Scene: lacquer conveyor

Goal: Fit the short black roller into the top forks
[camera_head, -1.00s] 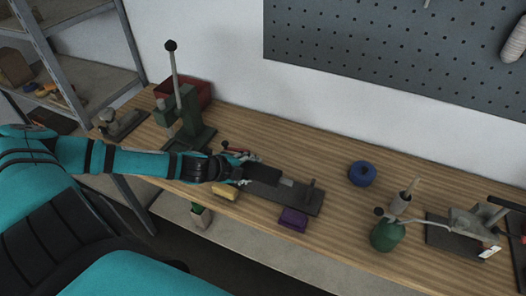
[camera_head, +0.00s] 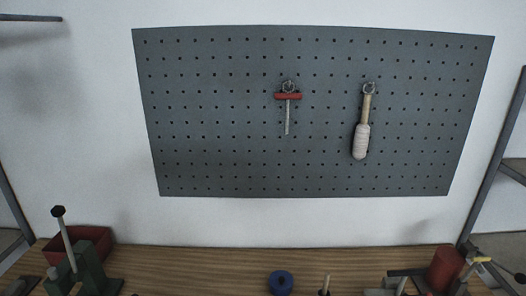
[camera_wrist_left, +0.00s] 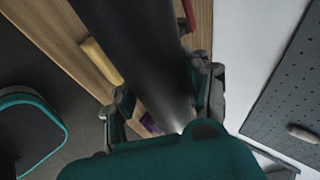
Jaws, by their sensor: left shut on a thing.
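In the left wrist view my left gripper (camera_wrist_left: 164,98) is shut on a black roller (camera_wrist_left: 140,45), with one finger on each side of it. The roller is a smooth dark cylinder that runs up and out of the top of the picture, so its far end is hidden. Neither gripper shows in the head view. I cannot make out the top forks in these frames.
A grey pegboard (camera_head: 240,120) carries a red-handled tool (camera_head: 288,97) and a wood-handled tool (camera_head: 362,138). On the bench (camera_head: 190,260) are a green lever press (camera_head: 88,272), a red bin (camera_head: 95,240), a blue ring (camera_head: 281,282) and a red can (camera_head: 445,268).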

